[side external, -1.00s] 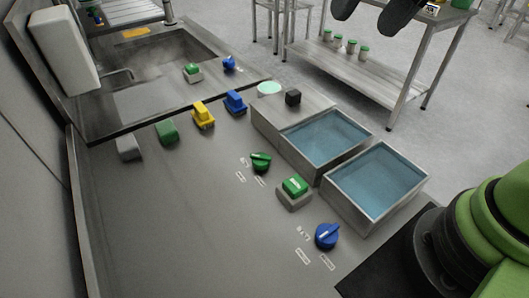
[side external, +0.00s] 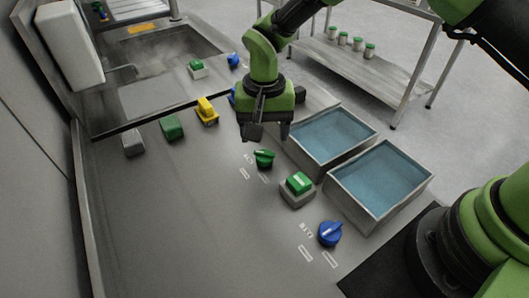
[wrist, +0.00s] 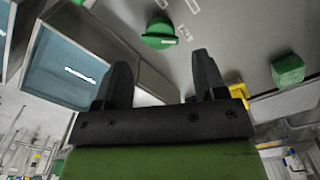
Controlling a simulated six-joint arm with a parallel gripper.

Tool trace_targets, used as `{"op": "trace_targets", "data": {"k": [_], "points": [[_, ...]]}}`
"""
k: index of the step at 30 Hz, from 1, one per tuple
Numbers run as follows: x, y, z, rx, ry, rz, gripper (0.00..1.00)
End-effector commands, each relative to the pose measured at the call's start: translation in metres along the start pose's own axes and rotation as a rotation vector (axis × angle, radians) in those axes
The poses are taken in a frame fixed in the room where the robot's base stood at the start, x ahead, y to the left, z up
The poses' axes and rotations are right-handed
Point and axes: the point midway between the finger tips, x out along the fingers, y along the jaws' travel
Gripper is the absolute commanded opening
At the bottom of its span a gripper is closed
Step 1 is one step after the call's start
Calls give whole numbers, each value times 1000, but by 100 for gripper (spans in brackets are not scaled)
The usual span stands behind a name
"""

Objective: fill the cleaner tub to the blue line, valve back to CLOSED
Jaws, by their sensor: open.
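Two metal tubs hold blue liquid: a rear tub (side external: 333,137) and a front tub (side external: 380,184). I cannot tell which is the cleaner tub, and no blue line is legible. A green knob (side external: 264,158) and a blue knob (side external: 330,233) sit on the counter beside small labels too blurred to read. A green button (side external: 299,183) on a grey block lies between them. My gripper (side external: 268,132) is open and empty, pointing down just behind the green knob, apart from it. In the wrist view, the green knob (wrist: 158,36) shows beyond the fingers (wrist: 161,75).
Grey, green (side external: 172,127) and yellow (side external: 206,111) blocks line the counter's back edge; a blue one is partly hidden by my arm. A sink (side external: 165,57) lies behind. The rear tub's wall stands close to my gripper. The counter's left front is clear.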

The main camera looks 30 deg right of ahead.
Motion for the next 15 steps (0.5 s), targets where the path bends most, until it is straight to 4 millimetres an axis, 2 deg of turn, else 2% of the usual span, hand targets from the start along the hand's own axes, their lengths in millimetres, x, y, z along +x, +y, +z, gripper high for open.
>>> {"op": "trace_targets", "data": {"k": [1,6,10,15], "points": [[11,1,0,1,-4,4,65],[42,1,0,0,-2,2,65],[59,0,0,0,-1,0,65],[68,0,0,-1,0,-1,65]]}}
